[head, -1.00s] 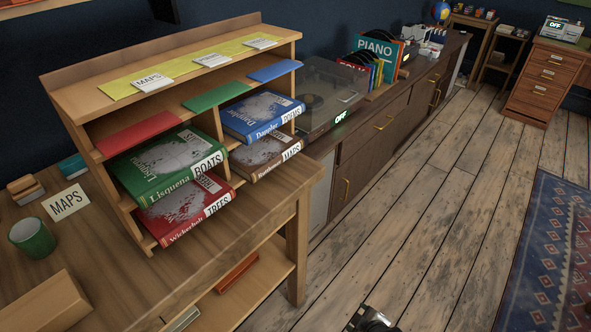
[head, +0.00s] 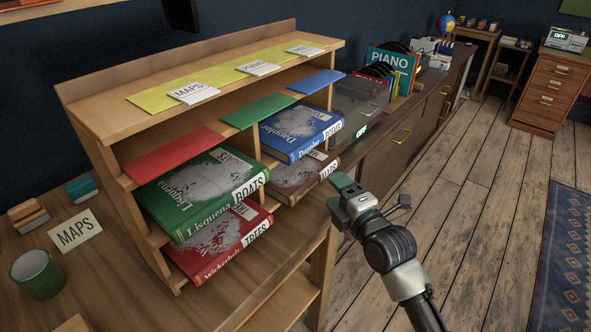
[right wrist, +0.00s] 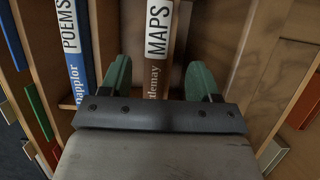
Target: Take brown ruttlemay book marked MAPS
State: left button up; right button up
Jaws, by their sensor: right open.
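The brown Ruttlemay book (head: 299,179) lies flat in the lower right compartment of the shelf unit, under the blue Dappler POEMS book (head: 300,132). Its MAPS label faces out. In the right wrist view its brown spine (right wrist: 155,85) appears between the two green finger pads. My right gripper (head: 338,192) is open and empty, just in front of the shelf's right side; whether the fingers reach past the spine I cannot tell. My left gripper is not in view.
The green BOATS book (head: 200,190) and red TREES book (head: 225,240) lie in the left compartments. The shelf unit's wooden walls (right wrist: 232,40) flank the gripper. The floor (head: 480,230) at right is clear.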

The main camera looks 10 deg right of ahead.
aim_at(323, 178)
jog(key=shift+w+a+r, duration=0.15)
jog(key=shift+w+a, duration=0.1)
jog(key=shift+w, duration=0.35)
jog(key=x, duration=0.4)
jog(key=shift+w+a+p, duration=0.1)
jog(key=shift+a+p, duration=0.05)
jog(key=shift+p, duration=0.2)
jog(key=shift+c, duration=0.3)
jog(key=shift+r, duration=0.1)
grip_shut()
